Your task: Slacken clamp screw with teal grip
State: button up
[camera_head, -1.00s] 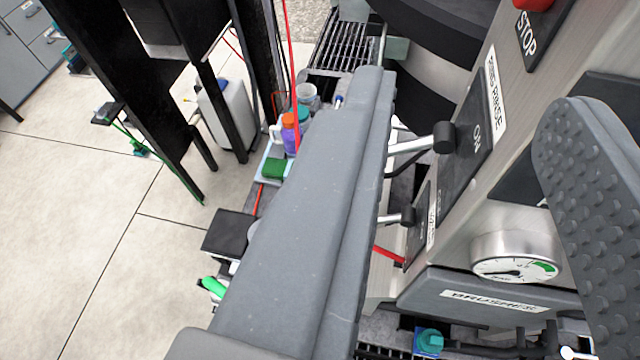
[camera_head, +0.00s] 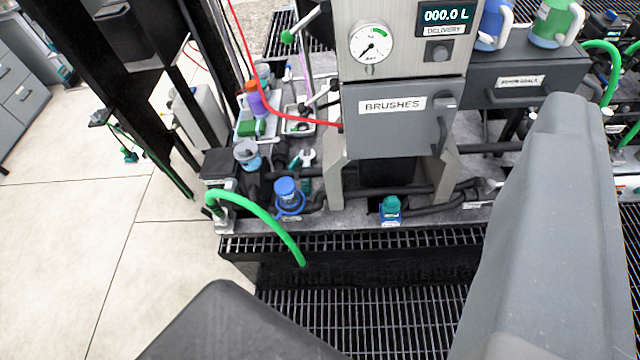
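A small fitting with a teal grip (camera_head: 391,204) on a blue body sits low on the pipework, below the BRUSHES box. It is the likeliest clamp screw, but its thread and clamp are too small to tell. A second teal-handled piece (camera_head: 304,158) lies further left by the pipes. My gripper (camera_head: 395,200) is open, with one dark finger at the bottom left and one grey finger at the right. The gap between them looks empty, and the fingers are in front of the scene without visible contact.
The BRUSHES box (camera_head: 395,118) and gauge (camera_head: 371,43) stand above the pipes. A blue-capped fitting (camera_head: 287,192) and a green hose (camera_head: 262,215) are at the left. Black grating (camera_head: 360,310) lies in front. Bottles and a tray (camera_head: 258,128) stand behind.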

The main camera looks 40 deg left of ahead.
aim_at(295, 166)
jog(key=u, duration=0.3)
jog(key=i, duration=0.4)
jog(key=u, duration=1)
jog(key=i, duration=1.25)
jog(key=u, duration=0.25)
